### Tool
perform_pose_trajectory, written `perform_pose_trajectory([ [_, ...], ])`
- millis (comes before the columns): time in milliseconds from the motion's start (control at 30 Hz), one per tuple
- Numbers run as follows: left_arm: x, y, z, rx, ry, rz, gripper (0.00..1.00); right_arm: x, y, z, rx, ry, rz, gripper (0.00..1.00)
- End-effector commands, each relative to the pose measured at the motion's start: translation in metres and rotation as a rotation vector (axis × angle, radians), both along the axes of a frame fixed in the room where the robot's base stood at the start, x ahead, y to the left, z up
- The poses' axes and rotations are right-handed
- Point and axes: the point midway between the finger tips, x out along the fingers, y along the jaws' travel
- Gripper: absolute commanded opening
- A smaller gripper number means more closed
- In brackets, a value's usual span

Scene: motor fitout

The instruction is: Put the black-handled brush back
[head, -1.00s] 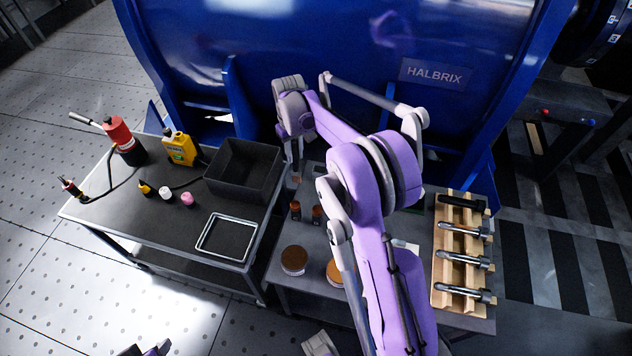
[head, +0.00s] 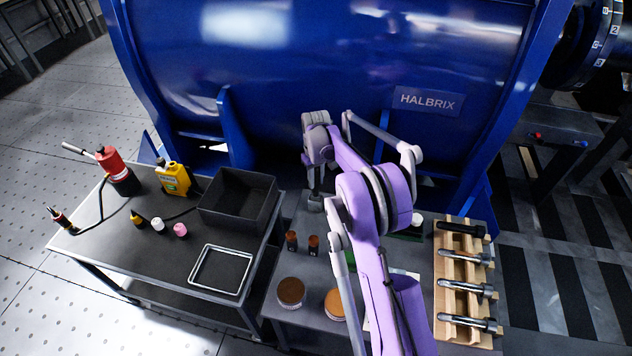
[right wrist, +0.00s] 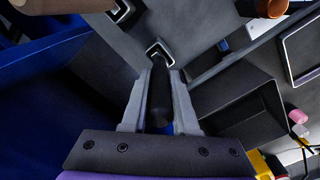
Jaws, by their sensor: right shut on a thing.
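My right gripper (head: 314,204) reaches down over the far part of the right-hand bench, near the blue drum. In the right wrist view its two grey fingers (right wrist: 160,105) are shut on a black handle (right wrist: 160,88), which I take to be the black-handled brush. The handle's far end meets a square, pale-rimmed part (right wrist: 159,51). I cannot tell whether it is in that part or only in line with it. A similar square part (right wrist: 121,10) shows farther up. The brush's bristles are not visible. My left gripper is out of view.
A wooden rack (head: 451,270) with several tools stands at right. Two small brown-topped containers (head: 302,243) and two round brown-topped tins (head: 291,291) are on the bench. A black bin (head: 266,215) and metal-rimmed tray (head: 193,270) are on the left bench. The blue drum (head: 330,80) blocks the back.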

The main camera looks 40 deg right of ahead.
Motion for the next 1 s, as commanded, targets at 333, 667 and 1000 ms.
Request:
perform_pose_trajectory([
  [333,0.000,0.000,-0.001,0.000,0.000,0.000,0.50,0.000,0.000,-0.009,0.000,0.000,0.000,0.00],
  [667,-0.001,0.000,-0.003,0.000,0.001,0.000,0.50,0.000,0.000,-0.011,0.000,0.000,0.000,0.58],
  [1000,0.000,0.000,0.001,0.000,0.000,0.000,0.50,0.000,0.000,-0.003,0.000,0.000,-0.001,0.58],
])
